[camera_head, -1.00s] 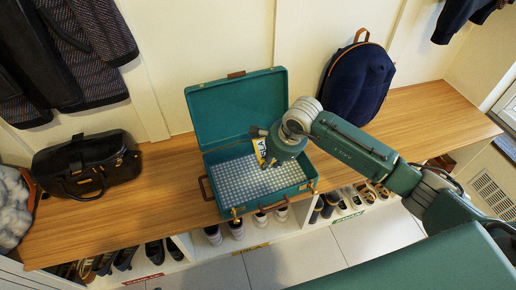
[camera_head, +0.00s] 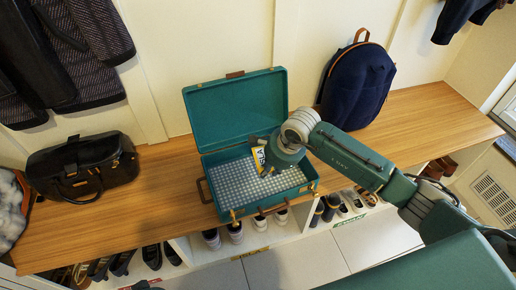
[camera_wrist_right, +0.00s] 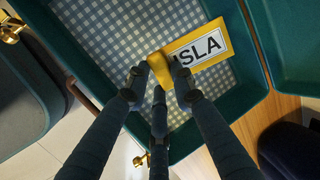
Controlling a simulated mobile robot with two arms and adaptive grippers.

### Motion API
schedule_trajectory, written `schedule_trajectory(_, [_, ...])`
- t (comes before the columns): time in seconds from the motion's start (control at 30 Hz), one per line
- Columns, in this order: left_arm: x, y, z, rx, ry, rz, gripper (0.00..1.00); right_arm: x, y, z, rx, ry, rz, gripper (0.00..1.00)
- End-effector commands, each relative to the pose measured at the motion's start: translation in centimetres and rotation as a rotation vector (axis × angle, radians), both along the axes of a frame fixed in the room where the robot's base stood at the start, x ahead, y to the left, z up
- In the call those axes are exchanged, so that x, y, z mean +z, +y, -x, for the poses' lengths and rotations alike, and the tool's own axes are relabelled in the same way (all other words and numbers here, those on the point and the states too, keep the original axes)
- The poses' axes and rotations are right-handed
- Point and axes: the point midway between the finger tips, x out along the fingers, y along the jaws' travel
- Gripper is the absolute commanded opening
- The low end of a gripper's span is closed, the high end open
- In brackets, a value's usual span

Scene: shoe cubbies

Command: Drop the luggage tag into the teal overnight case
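The teal overnight case (camera_head: 312,188) stands open on the bench, lid up at the back, with a checked lining inside. My right gripper (camera_wrist_right: 161,75) is above the case's inside, pointing down. Its fingers are closed on the yellow end of the luggage tag (camera_wrist_right: 199,48), a yellow tag with a white panel reading "ISLA". The tag also shows beside the gripper in the head view (camera_head: 259,158), over the lining. I cannot tell whether it touches the lining. My left gripper cannot be made out; a small dark shape shows at the bottom edge of the head view.
A black bag (camera_head: 82,166) stands left on the wooden bench (camera_head: 165,208), and a navy backpack (camera_head: 355,85) stands right at the back. Shoes fill cubbies below. The case lid (camera_head: 235,108) rises behind my right gripper. Bare bench lies between bag and case.

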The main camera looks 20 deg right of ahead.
Motion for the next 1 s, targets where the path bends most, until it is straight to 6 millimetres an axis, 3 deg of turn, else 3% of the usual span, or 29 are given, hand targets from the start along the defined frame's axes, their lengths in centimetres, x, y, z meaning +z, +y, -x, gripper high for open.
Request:
schedule_trajectory(0.03, [0.0, 0.0, 0.0, 0.000, 0.000, 0.000, 0.00, 0.0, 0.0, 0.0, 0.000, 0.000, 0.000, 0.31])
schedule_trajectory(0.1, [0.0, 0.0, 0.0, 0.000, 0.000, 0.000, 0.00, 0.0, 0.0, 0.0, 0.000, 0.000, 0.000, 0.45])
schedule_trajectory(0.47, [0.0, 0.1, 0.0, 0.000, -0.001, -0.001, 0.00, 0.4, 0.0, 0.1, 0.001, -0.002, 0.000, 0.46])
schedule_trajectory(0.57, [0.0, 0.0, 0.0, 0.000, -0.001, -0.001, 0.00, 1.5, -0.2, 0.3, 0.001, -0.002, 0.000, 0.46])
schedule_trajectory(1.0, [0.0, 0.0, 0.0, 0.000, -0.001, 0.000, 0.00, 9.6, -1.6, 2.8, 0.000, -0.003, 0.001, 0.46])
